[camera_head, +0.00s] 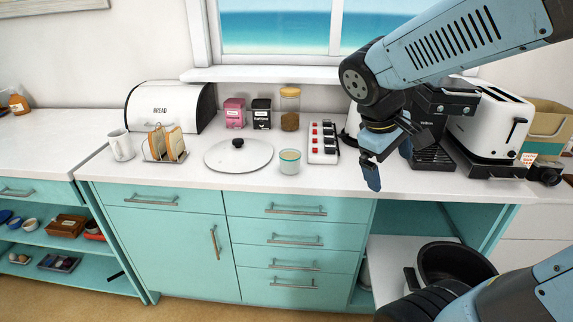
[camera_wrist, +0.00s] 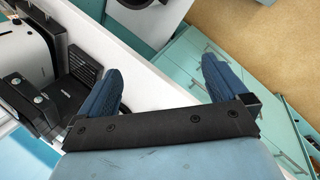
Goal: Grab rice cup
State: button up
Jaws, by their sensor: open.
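A small cup with a teal rim and pale contents (camera_head: 289,164), which looks like the rice cup, stands upright near the counter's front edge, right of a round lid. It does not show in the wrist view. My gripper (camera_head: 371,176) hangs over the front edge of the counter, to the right of the cup and apart from it, pointing down. In the wrist view my gripper (camera_wrist: 162,68) has its two blue fingers spread wide with nothing between them.
The white lid with a black knob (camera_head: 238,155) lies left of the cup. A switched power strip (camera_head: 323,143) and a jar (camera_head: 289,108) stand behind it. A coffee machine (camera_head: 434,153) and toaster (camera_head: 490,118) stand to the right. A dark pot (camera_head: 450,264) sits below.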

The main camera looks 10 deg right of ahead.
jog(key=w+a+f+n+h, duration=0.1)
jog(key=w+f+n+h, duration=0.25)
jog(key=w+n, duration=0.2)
jog(key=n+t+h, duration=0.2)
jog(key=n+t, duration=1.2)
jog(key=n, duration=0.4)
send_near(294, 150)
jog(key=shift+w+d+f, duration=0.15)
jog(key=shift+w+d, duration=0.05)
jog(key=shift+w, duration=0.75)
jog(key=x, duration=0.4)
jog(key=shift+s+d, duration=0.1)
jog(key=shift+d, duration=0.25)
jog(key=shift+w+d, duration=0.25)
jog(key=shift+w, duration=0.2)
jog(key=c, duration=1.2)
jog(key=shift+o, duration=0.2)
jog(key=shift+r, duration=0.3)
